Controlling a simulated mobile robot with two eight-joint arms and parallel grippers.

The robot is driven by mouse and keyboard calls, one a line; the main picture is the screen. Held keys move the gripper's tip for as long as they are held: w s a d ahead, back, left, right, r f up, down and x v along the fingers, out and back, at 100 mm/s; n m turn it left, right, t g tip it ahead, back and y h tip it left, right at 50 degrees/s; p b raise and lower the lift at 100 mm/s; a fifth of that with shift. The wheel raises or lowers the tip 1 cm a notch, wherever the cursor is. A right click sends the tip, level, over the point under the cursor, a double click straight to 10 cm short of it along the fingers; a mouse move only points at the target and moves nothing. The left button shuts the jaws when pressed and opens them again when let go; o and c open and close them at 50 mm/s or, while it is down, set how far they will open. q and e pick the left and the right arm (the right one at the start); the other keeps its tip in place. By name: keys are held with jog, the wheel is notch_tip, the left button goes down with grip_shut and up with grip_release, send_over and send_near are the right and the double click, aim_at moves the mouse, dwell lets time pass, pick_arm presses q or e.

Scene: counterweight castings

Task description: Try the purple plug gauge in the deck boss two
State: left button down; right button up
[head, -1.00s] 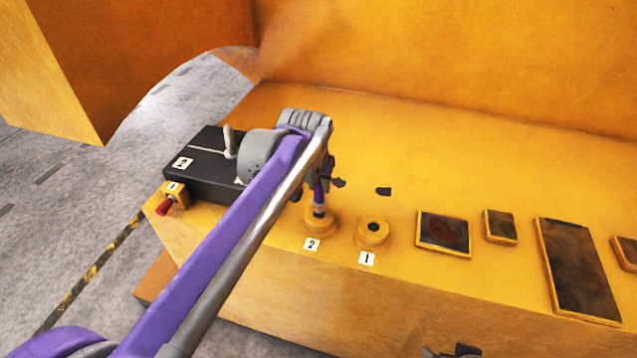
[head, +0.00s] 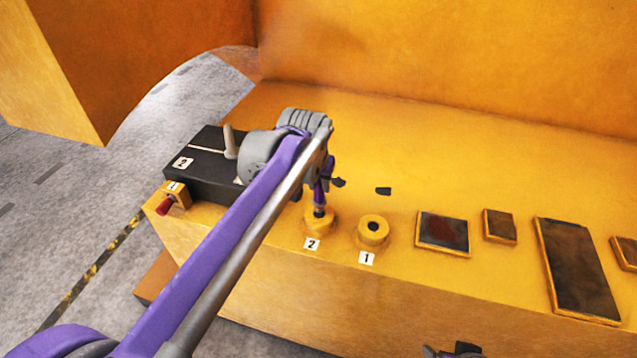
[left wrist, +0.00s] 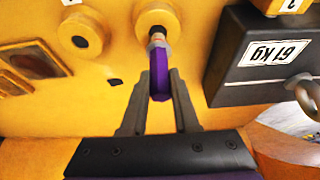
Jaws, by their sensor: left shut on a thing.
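The purple plug gauge (head: 319,195) stands roughly upright over deck boss two (head: 318,223), the round yellow boss beside label 2. My left gripper (head: 323,180) is shut on the gauge from above. The left wrist view shows the gauge's purple handle (left wrist: 160,78) between the two grey fingers (left wrist: 157,98), and its pale lower end at the hole of boss two (left wrist: 143,17). The end lines up with the hole; I cannot tell how deep it sits. A dark part at the bottom edge of the head view may be my right gripper (head: 455,351).
Deck boss one (head: 372,234), with an open dark hole, stands just right of boss two. Framed dark plates (head: 443,233) lie to the right. A yellow wall rises behind.

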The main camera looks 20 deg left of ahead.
aim_at(318, 194)
jog(key=shift+r, duration=0.15)
pick_arm(q)
jog(key=shift+f, duration=0.15)
dwell(0.4)
jog(key=shift+f+b, duration=1.05)
jog(key=shift+f, duration=1.1)
pick_arm(e)
jog(key=f, duration=0.1)
jog(key=s+f, duration=0.1)
jog(key=f, duration=0.1)
pick_arm(q)
jog(key=shift+r, duration=0.2)
pick_arm(e)
jog(key=shift+w+r, duration=0.1)
pick_arm(q)
jog(key=shift+r+p, duration=1.9)
jog(key=shift+r, duration=1.15)
pick_arm(e)
jog(key=r, duration=0.1)
jog(key=w+r, duration=0.1)
jog(key=r, duration=0.1)
jog(key=w+r, duration=0.1)
jog(key=r, duration=0.1)
pick_arm(q)
jog(key=shift+f, duration=0.1)
pick_arm(e)
jog(key=shift+s, duration=0.15)
